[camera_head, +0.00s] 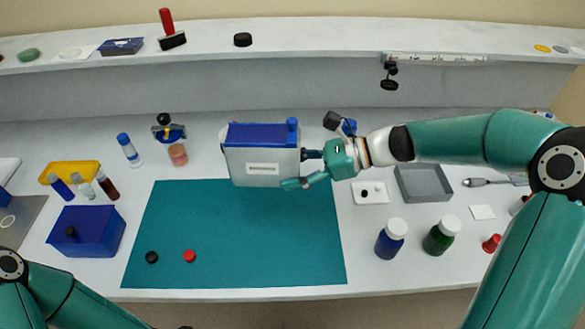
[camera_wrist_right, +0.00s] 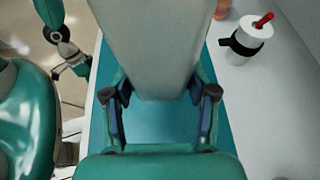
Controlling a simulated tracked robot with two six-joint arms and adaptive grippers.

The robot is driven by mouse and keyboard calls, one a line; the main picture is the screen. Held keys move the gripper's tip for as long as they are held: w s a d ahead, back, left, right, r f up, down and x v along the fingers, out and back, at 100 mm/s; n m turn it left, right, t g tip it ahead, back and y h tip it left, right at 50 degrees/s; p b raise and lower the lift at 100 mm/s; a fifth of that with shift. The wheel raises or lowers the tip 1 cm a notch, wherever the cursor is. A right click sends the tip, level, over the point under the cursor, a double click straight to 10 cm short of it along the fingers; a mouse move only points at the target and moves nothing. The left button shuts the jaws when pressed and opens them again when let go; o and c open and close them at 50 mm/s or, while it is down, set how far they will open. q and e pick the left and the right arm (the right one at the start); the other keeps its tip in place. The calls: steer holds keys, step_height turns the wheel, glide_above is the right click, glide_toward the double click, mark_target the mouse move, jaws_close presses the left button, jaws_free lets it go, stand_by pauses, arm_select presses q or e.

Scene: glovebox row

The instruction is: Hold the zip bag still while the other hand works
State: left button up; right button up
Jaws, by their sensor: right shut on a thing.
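The zip bag (camera_head: 264,168) looks like an upright pale grey block with a blue top and a white label on its front. It is at the far edge of the teal mat (camera_head: 240,235); I cannot tell whether it touches the mat. My right gripper (camera_head: 306,170) is shut on its right side. In the right wrist view the bag's grey side (camera_wrist_right: 150,45) is between the fingers of the right gripper (camera_wrist_right: 160,95). My left arm enters at the lower left. What looks like my left gripper (camera_wrist_right: 72,55) shows small in the right wrist view, its jaws unclear.
A blue box (camera_head: 88,232) stands left of the mat. A black cap (camera_head: 152,257) and a red cap (camera_head: 190,256) lie on the mat. Blue (camera_head: 390,240) and green (camera_head: 439,236) bottles stand to its right, near a grey tray (camera_head: 424,183). The mat's middle is clear.

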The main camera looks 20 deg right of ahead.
steer(key=b, duration=1)
glide_above(293, 221)
steer(key=shift+f, duration=6.6)
steer(key=shift+f+b, duration=0.8)
steer(key=shift+f, duration=0.7)
steer(key=o, duration=1.2)
steer(key=shift+o, duration=0.2)
